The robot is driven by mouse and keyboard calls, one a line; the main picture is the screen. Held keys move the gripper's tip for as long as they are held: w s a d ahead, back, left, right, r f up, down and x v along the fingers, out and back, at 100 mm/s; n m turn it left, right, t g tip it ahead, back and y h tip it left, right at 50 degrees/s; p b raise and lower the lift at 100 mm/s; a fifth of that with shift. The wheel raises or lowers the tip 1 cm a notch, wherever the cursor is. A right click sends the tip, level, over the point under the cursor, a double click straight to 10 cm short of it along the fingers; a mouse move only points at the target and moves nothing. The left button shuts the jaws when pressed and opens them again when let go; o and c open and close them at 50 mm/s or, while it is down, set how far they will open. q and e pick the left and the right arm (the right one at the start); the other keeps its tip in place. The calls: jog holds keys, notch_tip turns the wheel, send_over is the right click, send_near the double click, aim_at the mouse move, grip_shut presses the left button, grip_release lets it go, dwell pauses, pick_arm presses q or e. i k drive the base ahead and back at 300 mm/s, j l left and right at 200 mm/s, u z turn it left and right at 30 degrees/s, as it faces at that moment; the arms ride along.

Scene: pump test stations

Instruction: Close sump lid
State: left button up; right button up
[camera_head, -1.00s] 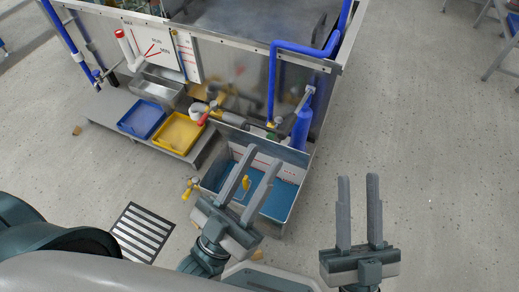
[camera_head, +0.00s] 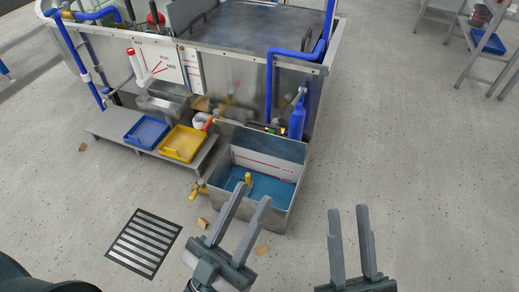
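The sump (camera_head: 280,217) is an open metal box on the floor at the foot of the test station. Its inside shows a blue bottom and a white back panel with red lines. I cannot make out the lid for sure. A yellow part (camera_head: 248,180) stands inside near the front left, and a yellow valve (camera_head: 197,190) sits outside the left wall. My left gripper (camera_head: 247,201) is open and empty, its fingertips in front of and partly over the sump's near edge. My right gripper (camera_head: 348,209) is open and empty over the floor, right of the sump.
A blue tray (camera_head: 146,132) and a yellow tray (camera_head: 183,143) rest on a low shelf left of the sump. Blue pipes (camera_head: 269,85) run along the station. A floor grate (camera_head: 144,243) lies at the lower left. The floor on the right is clear up to a metal rack (camera_head: 480,55).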

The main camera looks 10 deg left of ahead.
aim_at(281, 148)
jog(key=u, duration=2.25)
jog(key=k+l, duration=0.1)
jog(key=l, duration=0.6)
jog(key=k+l, duration=0.1)
jog(key=l, duration=0.55)
jog(key=k+l, duration=0.1)
jog(key=l, duration=0.6)
jog(key=k+l, duration=0.1)
jog(key=l, duration=0.6)
jog(key=k+l, duration=0.1)
jog(key=l, duration=0.6)
jog(key=j+z, duration=0.15)
jog(key=z, duration=0.2)
jog(key=j+z, duration=0.3)
jog(key=i+l, duration=0.05)
jog(key=l, duration=0.05)
